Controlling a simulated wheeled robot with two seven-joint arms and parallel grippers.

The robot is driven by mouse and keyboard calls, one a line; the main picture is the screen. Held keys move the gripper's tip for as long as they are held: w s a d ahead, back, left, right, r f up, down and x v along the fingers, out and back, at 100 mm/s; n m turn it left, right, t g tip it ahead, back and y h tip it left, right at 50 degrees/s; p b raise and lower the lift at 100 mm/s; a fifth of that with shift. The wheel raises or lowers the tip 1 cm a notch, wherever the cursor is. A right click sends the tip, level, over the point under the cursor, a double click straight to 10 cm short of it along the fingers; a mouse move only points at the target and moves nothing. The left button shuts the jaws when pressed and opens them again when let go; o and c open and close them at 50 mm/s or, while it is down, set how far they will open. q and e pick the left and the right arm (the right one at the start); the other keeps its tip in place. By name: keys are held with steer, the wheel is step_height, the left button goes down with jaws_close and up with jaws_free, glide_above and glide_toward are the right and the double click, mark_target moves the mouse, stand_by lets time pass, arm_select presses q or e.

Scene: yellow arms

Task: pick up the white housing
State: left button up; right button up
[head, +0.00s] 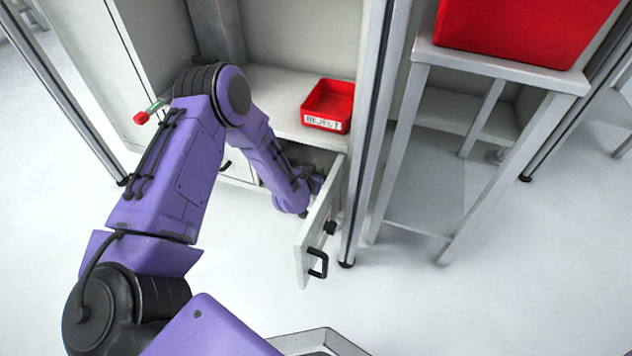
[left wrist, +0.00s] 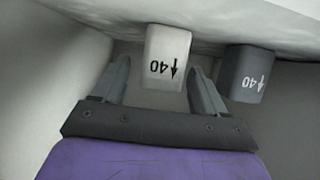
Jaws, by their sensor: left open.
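The white housing (left wrist: 166,52) is a small pale block marked with "40" and an arrow, in the left wrist view. My left gripper (left wrist: 160,78) is open, with one finger on each side of the housing's near end. I cannot tell whether the fingers touch it. In the head view my purple left arm reaches down into an open drawer (head: 312,232), and the gripper there (head: 312,182) is mostly hidden by the arm and drawer front. The housing cannot be made out in the head view. My right gripper is not in view.
A dark grey block (left wrist: 249,75), also marked "40", sits right of the white housing, close to the right finger. A red REJECT tray (head: 328,106) stands on the surface above the drawer. A large red bin (head: 524,30) stands on a grey stand at right.

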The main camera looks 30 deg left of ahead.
arm_select(q)
steer(key=shift+w+a+f, duration=0.1)
steer(key=shift+w+f, duration=0.1)
steer(key=shift+w, duration=0.1)
steer(key=shift+c, duration=0.3)
steer(key=c, duration=1)
steer(key=shift+r, duration=0.15)
